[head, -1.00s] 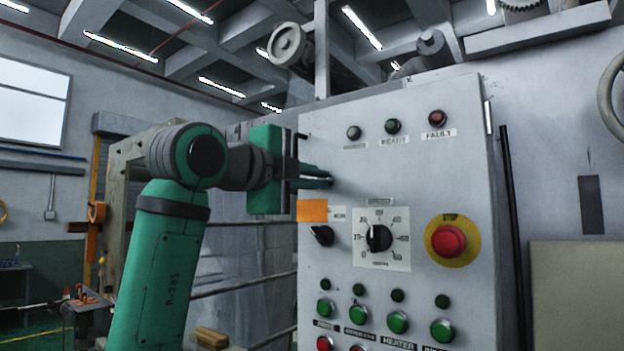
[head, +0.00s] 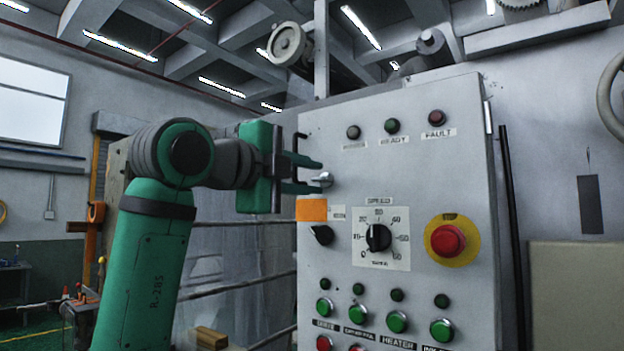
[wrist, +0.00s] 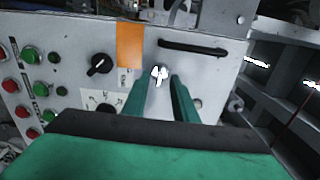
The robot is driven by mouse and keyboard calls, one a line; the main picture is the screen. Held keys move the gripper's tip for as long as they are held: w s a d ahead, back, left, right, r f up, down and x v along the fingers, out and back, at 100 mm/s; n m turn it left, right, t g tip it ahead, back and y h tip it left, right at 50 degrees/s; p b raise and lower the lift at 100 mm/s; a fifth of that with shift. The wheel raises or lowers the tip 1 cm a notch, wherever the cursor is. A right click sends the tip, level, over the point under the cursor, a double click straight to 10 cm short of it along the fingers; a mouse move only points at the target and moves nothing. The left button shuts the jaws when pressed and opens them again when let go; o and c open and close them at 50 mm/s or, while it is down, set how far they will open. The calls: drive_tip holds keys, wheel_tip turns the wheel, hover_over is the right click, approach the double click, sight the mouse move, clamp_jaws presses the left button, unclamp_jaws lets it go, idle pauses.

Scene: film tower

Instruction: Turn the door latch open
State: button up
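The door latch is a small shiny metal knob (head: 324,179) on the left part of the grey cabinet door (head: 400,170), just above an orange label. My gripper (head: 321,175) is at the door's left edge, its two green fingers apart and pointing at the latch. In the wrist view the latch (wrist: 158,75) shows just beyond and between the fingertips (wrist: 159,80), with gaps on both sides. The fingers are open and hold nothing. How far the latch is turned is hard to tell at this size.
A black bar handle (wrist: 193,48) sits close to the latch. The orange label (head: 312,210), a black selector switch (head: 321,235), a speed dial (head: 378,238) and a red emergency button (head: 448,240) are lower on the door. Open room lies left of the cabinet.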

drive_tip(key=v, duration=0.9)
drive_tip(key=shift+a, duration=0.15)
